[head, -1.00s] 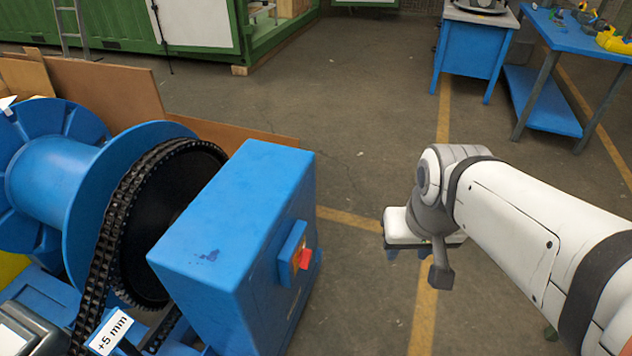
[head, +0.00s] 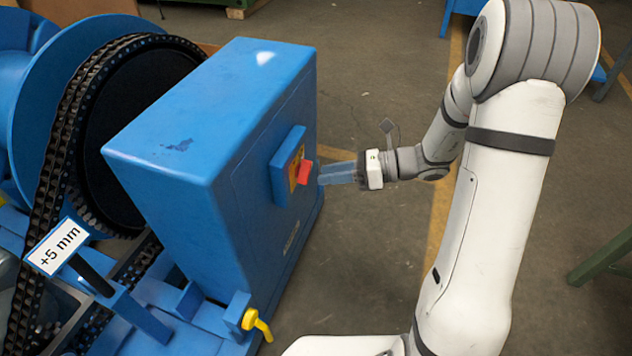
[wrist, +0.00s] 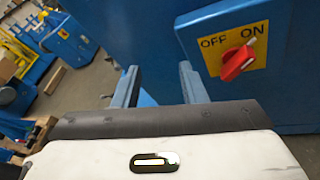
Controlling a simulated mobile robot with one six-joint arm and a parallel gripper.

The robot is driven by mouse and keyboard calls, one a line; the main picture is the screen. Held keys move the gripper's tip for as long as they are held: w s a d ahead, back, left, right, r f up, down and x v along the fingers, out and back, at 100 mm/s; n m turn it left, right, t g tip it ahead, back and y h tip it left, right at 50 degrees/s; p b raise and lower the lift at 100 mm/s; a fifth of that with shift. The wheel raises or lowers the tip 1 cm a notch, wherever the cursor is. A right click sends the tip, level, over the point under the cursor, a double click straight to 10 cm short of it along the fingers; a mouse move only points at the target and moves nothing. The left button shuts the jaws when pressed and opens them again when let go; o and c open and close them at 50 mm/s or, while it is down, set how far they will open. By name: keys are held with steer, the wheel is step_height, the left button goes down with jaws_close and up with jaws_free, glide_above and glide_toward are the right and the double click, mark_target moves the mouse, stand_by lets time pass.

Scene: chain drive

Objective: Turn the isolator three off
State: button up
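The isolator has a red knob (head: 304,171) on a yellow plate, set in a blue box on the side of the blue cabinet (head: 215,140). In the wrist view the red knob (wrist: 238,62) points up and right towards ON on the yellow plate (wrist: 222,42); OFF stands to its upper left. No number is legible. My gripper (head: 324,176) is just right of the knob in the head view, its fingers towards it. In the wrist view my gripper (wrist: 158,74) is open and empty, with the knob outside the fingers, to the right.
A large black chain wheel (head: 125,120) with its chain stands left of the cabinet. A yellow handle (head: 257,323) sticks out at the cabinet's foot. A "+5 mm" sign (head: 57,247) stands at lower left.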

mark_target(310, 171)
steer(key=w+d+f+m+t+y+b, duration=0.25)
steer(key=w+f+m+t+b, duration=0.2)
steer(key=w+f+m, duration=0.4)
steer(key=shift+n+t+h, duration=0.35)
steer(key=shift+t, duration=0.1)
steer(key=a, duration=0.2)
steer(key=a+b, duration=0.1)
steer(key=a, duration=0.1)
steer(key=w+a+f, duration=0.1)
steer(key=a, duration=0.1)
steer(key=shift+a+f+b, duration=0.1)
steer(key=shift+a+b, duration=0.25)
steer(key=shift+a, duration=0.05)
steer(key=shift+c, duration=0.6)
